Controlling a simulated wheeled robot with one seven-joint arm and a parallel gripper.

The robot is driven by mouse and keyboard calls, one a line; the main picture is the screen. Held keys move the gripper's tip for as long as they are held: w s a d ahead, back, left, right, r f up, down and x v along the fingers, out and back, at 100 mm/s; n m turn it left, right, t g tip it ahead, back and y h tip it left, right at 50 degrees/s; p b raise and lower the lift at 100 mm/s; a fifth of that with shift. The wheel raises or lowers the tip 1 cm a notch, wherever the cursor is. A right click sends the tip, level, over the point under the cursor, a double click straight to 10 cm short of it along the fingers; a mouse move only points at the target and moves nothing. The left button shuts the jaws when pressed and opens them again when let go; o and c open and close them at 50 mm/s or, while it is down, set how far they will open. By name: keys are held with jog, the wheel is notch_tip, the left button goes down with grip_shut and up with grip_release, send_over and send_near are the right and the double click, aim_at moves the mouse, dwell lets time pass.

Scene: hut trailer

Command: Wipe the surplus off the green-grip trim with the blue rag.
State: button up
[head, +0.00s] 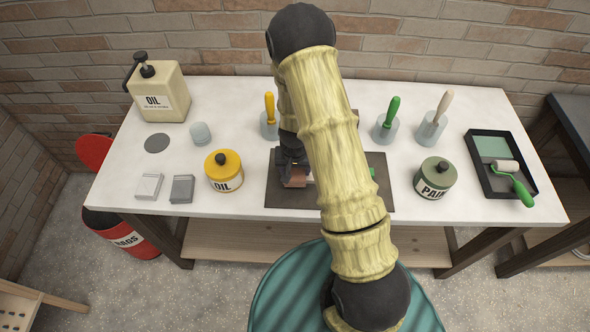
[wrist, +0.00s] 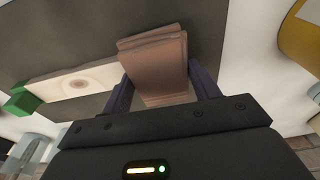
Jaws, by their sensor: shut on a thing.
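My gripper (head: 292,172) is shut on a folded brown-pink cloth (wrist: 158,62), which also shows in the head view (head: 298,179). The cloth does not look blue, and no clearly blue rag shows. The green-grip trim (wrist: 78,82) is a pale wooden strip with a knot mark, lying on the dark mat (head: 288,197). Its green end (wrist: 22,99) points left in the wrist view and peeks out right of my arm in the head view (head: 373,174). The cloth is at the trim's other end; I cannot tell whether they touch. My arm hides most of the trim in the head view.
A yellow oil tin (head: 224,172), light grey block (head: 149,186) and darker grey block (head: 182,189) stand left. A green paint tin (head: 435,179) and roller tray (head: 478,180) stand right. Cups with yellow-, green- and beige-handled tools (head: 431,130) line the back. A red rags bin (head: 124,238) stands on the floor.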

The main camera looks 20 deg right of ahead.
jog(key=shift+w+d, duration=0.2)
jog(key=shift+w, duration=0.45)
jog(key=shift+s+a+r, duration=0.1)
jog(key=shift+s+a, duration=0.1)
jog(key=shift+s, duration=0.4)
jog(key=shift+s+d+f+b, duration=0.15)
jog(key=shift+d+b, duration=0.25)
jog(key=shift+d, duration=0.1)
jog(key=shift+s+d+f+b, duration=0.1)
jog(key=shift+d+b, duration=0.25)
jog(key=shift+d, duration=0.15)
jog(key=shift+s+d, duration=0.25)
jog(key=shift+d, duration=0.15)
jog(key=shift+d, duration=0.15)
